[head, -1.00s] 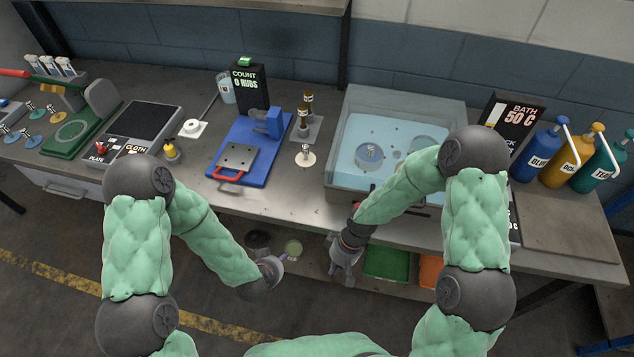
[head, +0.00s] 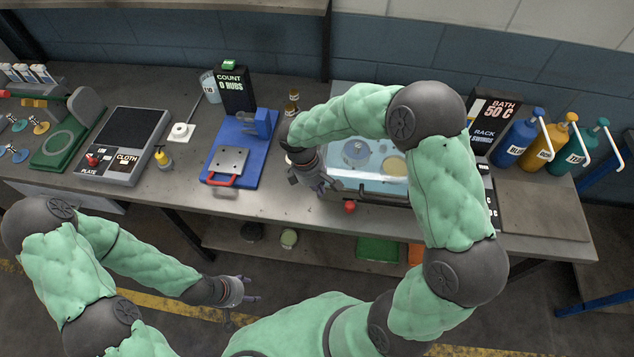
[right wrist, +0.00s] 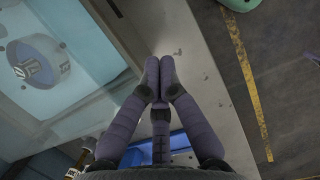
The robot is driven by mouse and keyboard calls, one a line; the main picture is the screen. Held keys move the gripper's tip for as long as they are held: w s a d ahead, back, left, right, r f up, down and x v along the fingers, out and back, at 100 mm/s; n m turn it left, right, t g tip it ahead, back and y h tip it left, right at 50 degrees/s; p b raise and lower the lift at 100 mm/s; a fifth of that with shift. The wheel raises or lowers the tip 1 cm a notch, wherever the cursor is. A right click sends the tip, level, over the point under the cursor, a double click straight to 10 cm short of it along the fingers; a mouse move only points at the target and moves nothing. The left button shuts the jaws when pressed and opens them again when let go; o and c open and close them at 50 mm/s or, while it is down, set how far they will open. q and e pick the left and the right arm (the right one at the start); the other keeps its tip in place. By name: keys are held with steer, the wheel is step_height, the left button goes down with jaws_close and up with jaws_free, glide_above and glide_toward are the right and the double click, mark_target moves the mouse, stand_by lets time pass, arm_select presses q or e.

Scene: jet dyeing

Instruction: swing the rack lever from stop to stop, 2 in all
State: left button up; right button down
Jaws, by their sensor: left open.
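The water bath (head: 339,97) stands on the bench behind my right forearm, with a round drum (head: 357,152) in its water. A red ball knob (head: 349,207) sits at the bath's front edge; it looks like the rack lever's end, and its shaft is mostly hidden. My right gripper (head: 326,188) is just left of the knob, apart from it, over the front of the bench. In the right wrist view its fingers (right wrist: 159,68) meet at the tips with nothing between them. My left gripper (head: 252,290) is open and empty, low in front of the bench.
A blue rubbing stand (head: 226,180) with a red handle is left of the bath. Blue, ochre and teal bottles (head: 515,140) stand at right. The floor before the bench is clear.

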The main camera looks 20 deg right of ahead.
steer(key=x, duration=0.5)
steer(key=shift+f, duration=0.15)
steer(key=d, duration=0.1)
steer(key=s+d, duration=0.1)
steer(key=shift+s+d, duration=0.3)
steer(key=shift+d, duration=0.05)
steer(key=shift+s+d, duration=0.25)
steer(key=shift+d, duration=0.1)
steer(key=shift+s, duration=0.1)
